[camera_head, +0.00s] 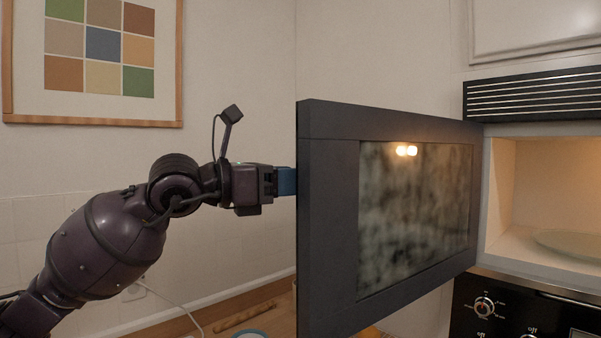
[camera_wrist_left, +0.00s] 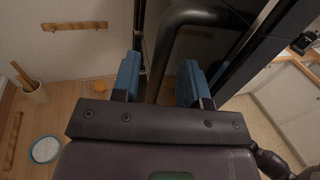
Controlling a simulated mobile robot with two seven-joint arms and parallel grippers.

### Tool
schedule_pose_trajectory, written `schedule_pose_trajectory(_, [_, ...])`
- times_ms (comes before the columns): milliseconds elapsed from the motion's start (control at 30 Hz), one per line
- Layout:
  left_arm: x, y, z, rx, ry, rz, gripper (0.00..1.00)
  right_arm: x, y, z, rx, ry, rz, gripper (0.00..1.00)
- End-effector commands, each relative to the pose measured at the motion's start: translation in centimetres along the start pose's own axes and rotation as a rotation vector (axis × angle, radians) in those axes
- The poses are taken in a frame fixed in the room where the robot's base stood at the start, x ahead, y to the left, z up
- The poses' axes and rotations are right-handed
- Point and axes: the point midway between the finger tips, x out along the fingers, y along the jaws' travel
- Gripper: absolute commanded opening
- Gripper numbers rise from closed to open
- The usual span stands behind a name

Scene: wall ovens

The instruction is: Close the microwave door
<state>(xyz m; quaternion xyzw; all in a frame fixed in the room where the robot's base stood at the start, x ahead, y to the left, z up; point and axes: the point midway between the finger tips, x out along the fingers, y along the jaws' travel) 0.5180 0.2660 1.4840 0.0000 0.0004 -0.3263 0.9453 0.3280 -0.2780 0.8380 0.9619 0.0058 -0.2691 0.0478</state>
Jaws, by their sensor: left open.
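The microwave door (camera_head: 328,215) stands wide open in the head view, a dark grey frame around a mottled window, swung out from the microwave (camera_head: 540,205) at the right. The lit cavity is open and shows a pale round plate (camera_head: 572,243). My left gripper (camera_head: 286,181) is at the door's free left edge, its fingertips partly hidden behind the door. In the left wrist view, its blue fingers (camera_wrist_left: 159,80) are apart, with dark door surface (camera_wrist_left: 185,55) between and beyond them. I cannot tell whether they touch it. My right gripper is not in view.
A black vent grille (camera_head: 535,94) is above the microwave and a black control panel with knobs (camera_head: 520,310) below. A wooden counter (camera_head: 215,310) lies under the door. The left wrist view shows a utensil pot (camera_wrist_left: 33,92) and a white-blue dish (camera_wrist_left: 45,149).

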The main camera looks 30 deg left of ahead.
Motion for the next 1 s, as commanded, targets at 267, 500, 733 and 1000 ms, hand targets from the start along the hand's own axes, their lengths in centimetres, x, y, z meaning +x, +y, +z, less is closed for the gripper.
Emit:
schedule_pose_trajectory(267, [2.1,0.0,0.1,0.0,-0.001,-0.001,0.41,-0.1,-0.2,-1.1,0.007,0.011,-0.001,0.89])
schedule_pose_trajectory(500, [2.3,0.0,0.0,0.0,0.0,0.0,0.41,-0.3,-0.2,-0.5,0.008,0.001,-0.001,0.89])
schedule_pose_trajectory(733, [2.2,0.0,0.0,0.0,0.0,0.0,0.18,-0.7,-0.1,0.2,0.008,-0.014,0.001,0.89])
schedule_pose_trajectory(1000, [2.2,0.0,0.0,0.0,0.0,0.0,0.0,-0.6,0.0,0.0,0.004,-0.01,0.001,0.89])
